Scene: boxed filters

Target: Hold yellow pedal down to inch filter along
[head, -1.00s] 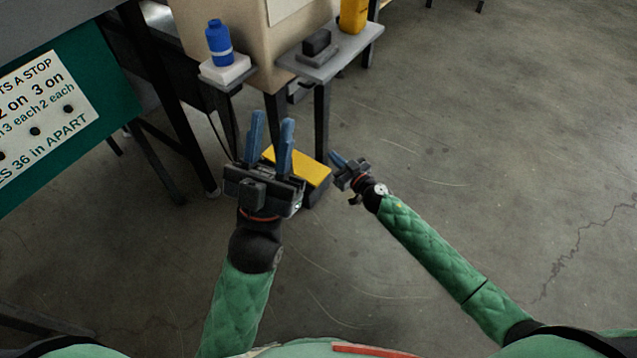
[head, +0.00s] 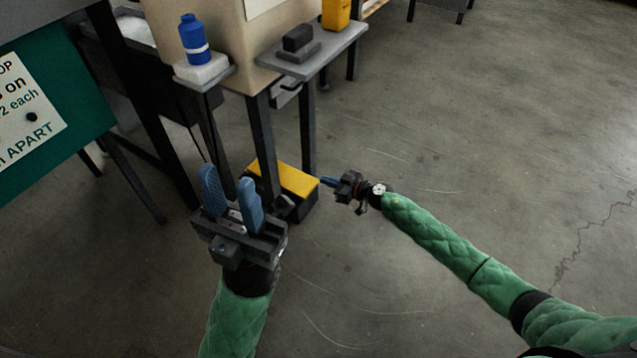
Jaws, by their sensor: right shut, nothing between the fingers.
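The yellow pedal (head: 288,177) sits on a dark base on the floor, below the beige machine's front. My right gripper (head: 325,182) is shut and empty, its blue fingertips beside the pedal's right end. I cannot tell whether they touch it. My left gripper (head: 231,197) is open and empty, its two blue fingers pointing up, to the left of and nearer than the pedal. No filter can be made out in this view.
A blue bottle (head: 194,40) stands on a small white-topped shelf. A grey side shelf (head: 330,50) holds a dark block (head: 298,40) and a yellow container (head: 336,13). Dark legs stand close to the pedal. A green board (head: 85,125) is at left. Floor at right is clear.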

